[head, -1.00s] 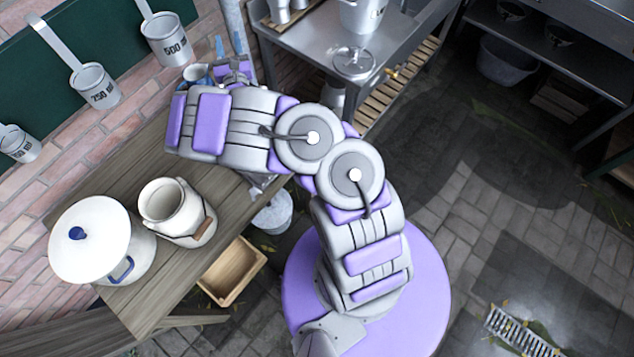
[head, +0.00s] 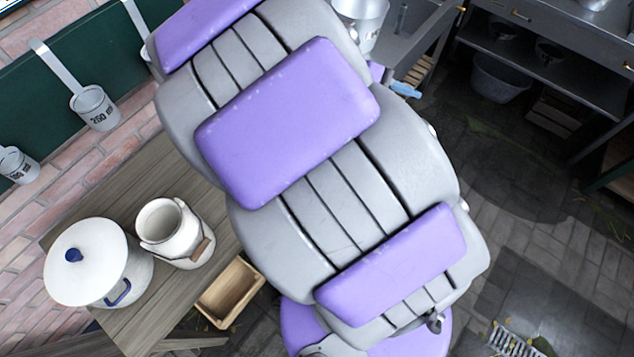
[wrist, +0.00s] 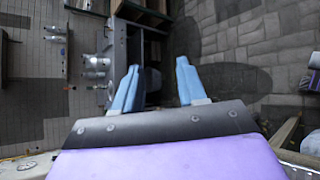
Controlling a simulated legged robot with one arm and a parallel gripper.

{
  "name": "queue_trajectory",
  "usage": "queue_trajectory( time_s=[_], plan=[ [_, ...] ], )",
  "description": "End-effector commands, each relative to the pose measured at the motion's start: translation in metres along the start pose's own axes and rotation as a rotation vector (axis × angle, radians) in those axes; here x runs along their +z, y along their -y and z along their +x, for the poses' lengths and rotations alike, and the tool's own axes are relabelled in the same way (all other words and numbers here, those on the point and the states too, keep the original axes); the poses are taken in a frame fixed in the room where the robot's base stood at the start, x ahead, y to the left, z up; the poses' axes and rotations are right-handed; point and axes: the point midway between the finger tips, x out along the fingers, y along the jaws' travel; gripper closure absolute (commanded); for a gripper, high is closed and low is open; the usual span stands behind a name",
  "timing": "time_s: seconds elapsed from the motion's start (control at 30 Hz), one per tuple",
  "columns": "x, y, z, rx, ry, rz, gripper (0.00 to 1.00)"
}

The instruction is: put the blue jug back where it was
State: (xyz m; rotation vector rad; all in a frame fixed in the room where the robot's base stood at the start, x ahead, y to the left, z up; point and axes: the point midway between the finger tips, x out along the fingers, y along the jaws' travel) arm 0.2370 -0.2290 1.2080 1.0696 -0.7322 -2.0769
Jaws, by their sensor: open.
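The blue jug is not visible in either current view; my raised arm covers the far end of the wooden table (head: 205,262) in the head view. My gripper (wrist: 155,88) shows in the wrist view with its two light-blue fingers spread apart and nothing between them. In the head view only a small light-blue piece, probably a fingertip, shows past the arm's right edge. A white enamel churn (head: 178,232) and a white lidded pot (head: 95,262) with blue handles stand on the near part of the table.
Measuring cups (head: 95,107) hang on the green board at left. A wooden crate (head: 230,292) sits below the table's right side. A metal bench with a metal can (head: 362,22) stands at the back. The paved floor (head: 560,250) at right is open.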

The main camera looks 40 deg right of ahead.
Motion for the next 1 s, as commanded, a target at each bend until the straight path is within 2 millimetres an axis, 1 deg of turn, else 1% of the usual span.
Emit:
queue_trajectory(
  time_s=[0.03, 0.13, 0.17, 0.2, 0.27, 0.3, 0.4, 0.43, 0.53, 0.63, 0.73, 1.0],
  plan=[
    [0.009, 0.022, -0.003, -0.096, -0.039, 0.021, 0.59],
    [0.02, 0.067, -0.015, -0.29, -0.119, 0.046, 0.59],
    [0.023, 0.08, -0.021, -0.347, -0.145, 0.051, 0.59],
    [0.027, 0.098, -0.03, -0.424, -0.179, 0.055, 0.59],
    [0.033, 0.122, -0.045, -0.532, -0.233, 0.058, 0.59],
    [0.037, 0.138, -0.057, -0.601, -0.266, 0.054, 0.59],
    [0.049, 0.168, -0.083, -0.743, -0.338, 0.041, 0.59],
    [0.052, 0.175, -0.09, -0.778, -0.356, 0.038, 0.59],
    [0.06, 0.192, -0.11, -0.866, -0.401, 0.024, 0.59],
    [0.065, 0.2, -0.12, -0.911, -0.424, 0.015, 0.59],
    [0.067, 0.202, -0.123, -0.924, -0.431, 0.013, 0.59],
    [0.066, 0.202, -0.123, -0.923, -0.429, 0.013, 0.59]
  ],
)
